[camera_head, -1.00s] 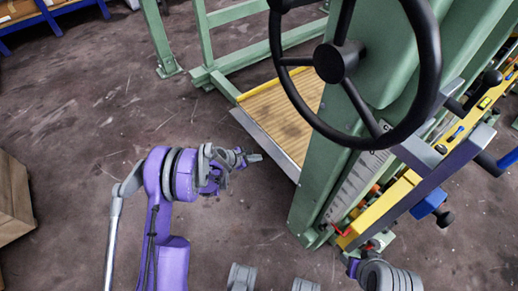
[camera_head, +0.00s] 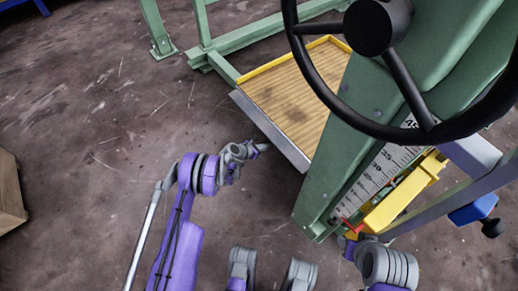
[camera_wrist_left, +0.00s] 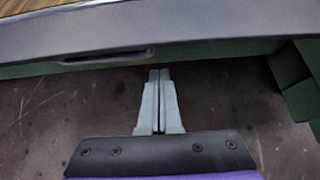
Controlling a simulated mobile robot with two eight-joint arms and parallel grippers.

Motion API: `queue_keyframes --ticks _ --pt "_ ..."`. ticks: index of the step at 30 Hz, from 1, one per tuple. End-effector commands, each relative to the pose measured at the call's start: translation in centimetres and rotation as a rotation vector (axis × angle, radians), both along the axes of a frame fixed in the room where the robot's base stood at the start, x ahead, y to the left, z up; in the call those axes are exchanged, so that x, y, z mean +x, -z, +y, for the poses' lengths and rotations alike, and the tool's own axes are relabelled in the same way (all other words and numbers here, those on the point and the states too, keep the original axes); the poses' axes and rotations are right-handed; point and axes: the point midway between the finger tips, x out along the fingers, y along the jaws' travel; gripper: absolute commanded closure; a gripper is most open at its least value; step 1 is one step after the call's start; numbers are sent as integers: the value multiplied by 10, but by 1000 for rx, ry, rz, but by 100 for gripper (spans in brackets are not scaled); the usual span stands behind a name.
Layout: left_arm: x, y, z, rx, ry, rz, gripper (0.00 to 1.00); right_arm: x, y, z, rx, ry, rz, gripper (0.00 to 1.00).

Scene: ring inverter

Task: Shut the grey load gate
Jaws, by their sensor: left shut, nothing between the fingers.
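The grey load gate (camera_head: 268,128) is a long metal strip along the near edge of the wooden-floored platform (camera_head: 298,85). In the left wrist view the gate (camera_wrist_left: 210,30) crosses the top of the picture, with a dark slot in it left of centre. My left gripper (camera_head: 262,147) is beside the gate's near side. Its fingers (camera_wrist_left: 159,73) are together with nothing between them, and their tips appear just below the gate's lower edge; contact is unclear. My right arm is at the lower right by the green column; its fingertips are not clear.
A black handwheel (camera_head: 375,28) stands high in front of the green machine frame (camera_head: 338,150). A scale (camera_head: 377,175), a yellow bar (camera_head: 400,203) and a red pointer (camera_head: 351,226) are right of it. A wooden box (camera_head: 10,195) stands at far left. Bare floor lies left of the platform.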

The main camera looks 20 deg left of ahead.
Motion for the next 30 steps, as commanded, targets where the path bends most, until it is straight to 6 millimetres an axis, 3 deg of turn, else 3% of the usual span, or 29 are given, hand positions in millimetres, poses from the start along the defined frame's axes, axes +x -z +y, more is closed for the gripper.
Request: queue_keyframes --ticks 12,30 --pt "-1 -37 1 0 0 0 100 1 6 0 0 0 -1 50" --pt "-4 -42 -5 26 2 34 100 1 4 0 0 0 -1 50"
